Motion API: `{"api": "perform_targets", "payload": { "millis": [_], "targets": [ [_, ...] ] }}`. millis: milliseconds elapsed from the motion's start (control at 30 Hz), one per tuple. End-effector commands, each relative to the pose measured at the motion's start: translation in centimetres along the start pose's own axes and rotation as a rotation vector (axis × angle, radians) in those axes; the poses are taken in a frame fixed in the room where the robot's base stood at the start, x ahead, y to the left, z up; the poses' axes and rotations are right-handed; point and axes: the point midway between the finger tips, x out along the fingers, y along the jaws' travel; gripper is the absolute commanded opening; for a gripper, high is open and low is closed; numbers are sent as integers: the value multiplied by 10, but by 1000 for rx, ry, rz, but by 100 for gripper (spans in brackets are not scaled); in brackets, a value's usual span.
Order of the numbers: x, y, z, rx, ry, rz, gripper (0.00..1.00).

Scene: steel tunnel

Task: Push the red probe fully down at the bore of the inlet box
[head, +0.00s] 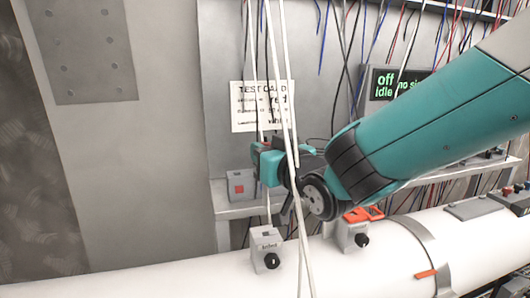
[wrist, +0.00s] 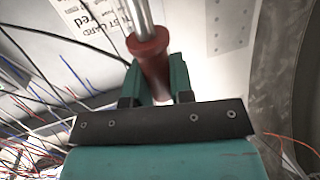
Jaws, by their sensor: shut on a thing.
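My gripper (head: 270,165) is in the middle of the head view, above the white pipe, partly behind hanging white cables. In the wrist view my gripper (wrist: 157,88) has its green fingers shut on the red probe (wrist: 149,50), and a metal rod runs out of its collar to the top edge. The rod's far end is out of view. A small grey box (head: 266,250) with a black knob and a label too small to read sits on the pipe below my gripper. A second box (head: 346,234) with a knob and an orange-red piece on top stands to its right. I cannot tell which is the inlet box.
White cables (head: 292,120) hang close in front of my gripper. A grey box with a red square (head: 242,187) stands on the shelf behind. A test card (head: 262,106) and a display (head: 395,83) reading "off idle" are on the back wall. The pipe's left stretch (head: 150,280) is clear.

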Motion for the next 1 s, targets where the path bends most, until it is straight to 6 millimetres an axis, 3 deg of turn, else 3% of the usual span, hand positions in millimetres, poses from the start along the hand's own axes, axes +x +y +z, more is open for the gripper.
{"api": "perform_targets", "payload": {
  "millis": [633, 1000],
  "targets": [
    [0, 0, 53, 0, 1, 1, 0],
    [0, 0, 58, 0, 0, 1, 0]
  ]
}}
